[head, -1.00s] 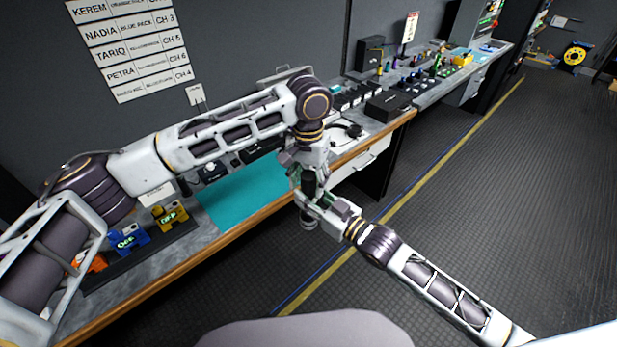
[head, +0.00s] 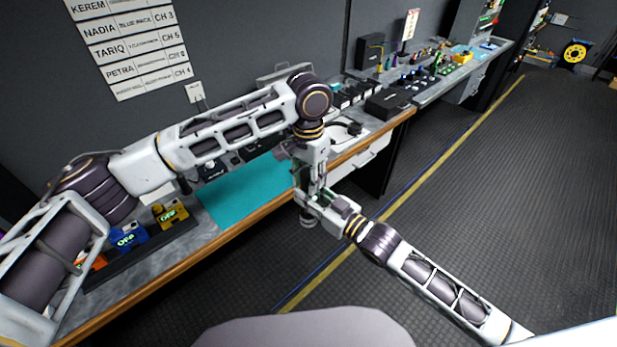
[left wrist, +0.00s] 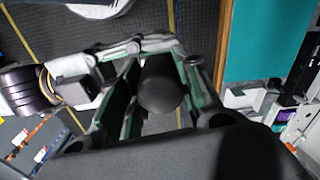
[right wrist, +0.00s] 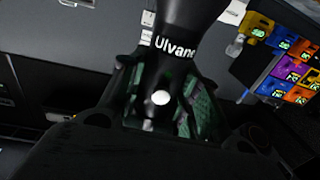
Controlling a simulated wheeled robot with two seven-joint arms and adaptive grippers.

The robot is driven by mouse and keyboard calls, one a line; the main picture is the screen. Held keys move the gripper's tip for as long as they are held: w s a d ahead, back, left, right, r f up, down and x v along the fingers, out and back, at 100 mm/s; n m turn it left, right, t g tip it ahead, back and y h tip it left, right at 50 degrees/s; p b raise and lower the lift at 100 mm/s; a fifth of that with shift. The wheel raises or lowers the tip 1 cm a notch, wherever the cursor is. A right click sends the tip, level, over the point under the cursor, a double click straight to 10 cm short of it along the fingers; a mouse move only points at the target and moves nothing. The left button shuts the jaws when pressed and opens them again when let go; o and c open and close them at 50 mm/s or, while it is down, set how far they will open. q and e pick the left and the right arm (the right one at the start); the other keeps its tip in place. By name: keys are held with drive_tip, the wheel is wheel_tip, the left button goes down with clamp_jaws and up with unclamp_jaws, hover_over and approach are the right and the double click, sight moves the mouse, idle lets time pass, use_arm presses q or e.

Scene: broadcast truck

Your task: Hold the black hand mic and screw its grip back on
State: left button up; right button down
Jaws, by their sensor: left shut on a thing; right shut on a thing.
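The black hand mic is held upright between my two grippers, over the floor just off the bench's front edge. Its lower end (head: 307,221) shows below my right gripper (head: 311,203). In the right wrist view, my right gripper (right wrist: 162,105) is shut on the mic's black body (right wrist: 174,48), which bears white "Ulvane" lettering and a white dot. My left gripper (head: 312,178) reaches down from above and is shut on the mic's upper part. In the left wrist view, a rounded dark end (left wrist: 160,97) sits between green-padded fingers. The joint between grip and body is hidden.
The bench carries a teal mat (head: 240,195), yellow (head: 171,214) and blue (head: 128,238) packs at the left, and a black box (head: 388,103) farther along. The wooden front edge (head: 235,232) runs close to the grippers. The floor at right is clear.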

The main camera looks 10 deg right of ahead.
use_arm(q)
drive_tip(key=m, duration=0.5)
drive_tip(key=shift+a+m, duration=0.1)
drive_tip(key=shift+m, duration=0.3)
drive_tip(key=o, duration=1.2)
drive_tip(key=shift+r, duration=0.15)
drive_tip(key=shift+w+r, duration=0.1)
drive_tip(key=shift+r, duration=5.75)
